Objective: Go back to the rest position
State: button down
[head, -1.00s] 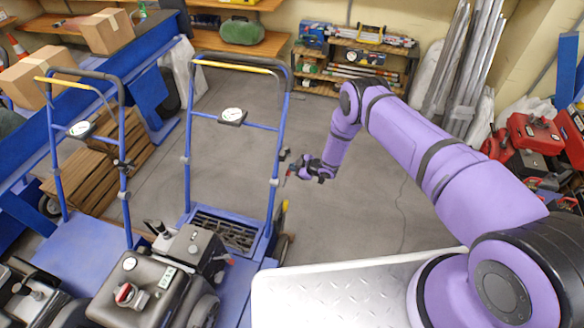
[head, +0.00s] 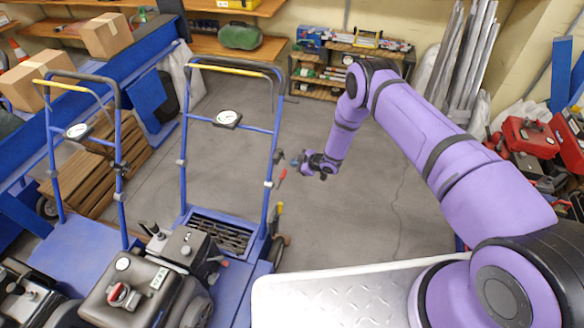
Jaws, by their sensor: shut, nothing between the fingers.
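My gripper (head: 297,161) is at the end of my purple arm, which reaches out from the lower right and bends down in the middle of the head view. The gripper is small in the picture and looks shut, with nothing visible in it. It hangs over the grey floor, just right of the nearer blue machine (head: 228,248) and its upright frame. A red lever (head: 280,177) on that frame shows just below and left of the gripper, apart from it as far as I can see.
A second blue machine (head: 78,240) stands at the left. A shelf (head: 319,90) with tools is at the back, and metal lengths (head: 462,62) lean at the back right. Red equipment (head: 528,133) lies at the right. The floor (head: 340,225) between is clear.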

jog(key=w+v, duration=0.1)
jog(key=v, duration=0.6)
jog(key=shift+d+r, duration=0.15)
jog(key=shift+d, duration=0.25)
